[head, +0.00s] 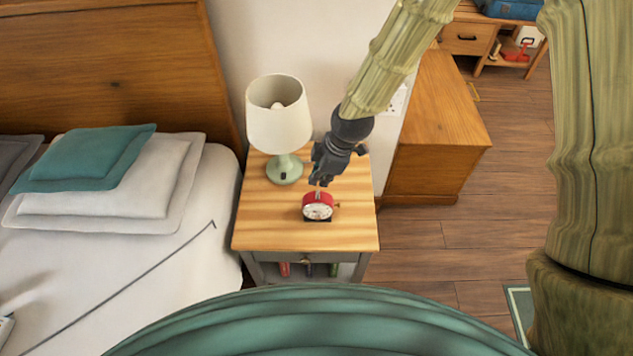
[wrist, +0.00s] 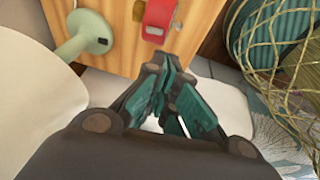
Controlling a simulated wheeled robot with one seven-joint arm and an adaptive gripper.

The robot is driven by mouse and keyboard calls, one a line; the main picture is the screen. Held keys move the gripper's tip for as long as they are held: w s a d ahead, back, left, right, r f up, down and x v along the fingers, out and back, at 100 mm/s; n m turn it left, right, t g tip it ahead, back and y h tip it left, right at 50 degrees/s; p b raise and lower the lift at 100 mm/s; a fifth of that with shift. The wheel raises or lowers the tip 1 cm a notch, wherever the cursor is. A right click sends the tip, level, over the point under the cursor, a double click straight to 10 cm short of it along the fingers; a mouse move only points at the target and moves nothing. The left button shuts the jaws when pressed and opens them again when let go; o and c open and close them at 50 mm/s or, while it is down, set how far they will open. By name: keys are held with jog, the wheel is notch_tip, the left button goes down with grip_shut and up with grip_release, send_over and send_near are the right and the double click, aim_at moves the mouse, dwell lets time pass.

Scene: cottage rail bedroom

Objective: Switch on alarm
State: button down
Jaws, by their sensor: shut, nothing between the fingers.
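A red alarm clock (head: 317,206) with a round white face stands upright on the wooden nightstand (head: 275,232). In the wrist view the red clock (wrist: 158,18) shows at the top edge, partly cut off. My gripper (head: 317,184) is above the clock and slightly behind it, pointing down. In the wrist view its teal fingers (wrist: 166,82) are brought together, with nothing held between them. I cannot tell whether the fingertips touch the clock.
A lamp with a cream shade (head: 278,115) and green base stands left of my gripper on the nightstand. A bed (head: 150,260) is at the left. A wooden cabinet (head: 440,125) stands at the right. The nightstand's front left top is clear.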

jog(key=shift+s+b+v, duration=0.1)
jog(key=shift+s+v, duration=0.1)
jog(key=shift+v, duration=0.65)
jog(key=shift+s+b+v, duration=0.15)
jog(key=shift+s+v, duration=0.05)
jog(key=shift+v, duration=0.6)
jog(key=shift+s+b+v, duration=0.1)
jog(key=shift+s+v, duration=0.1)
jog(key=shift+v, duration=0.65)
jog(key=shift+f, duration=0.15)
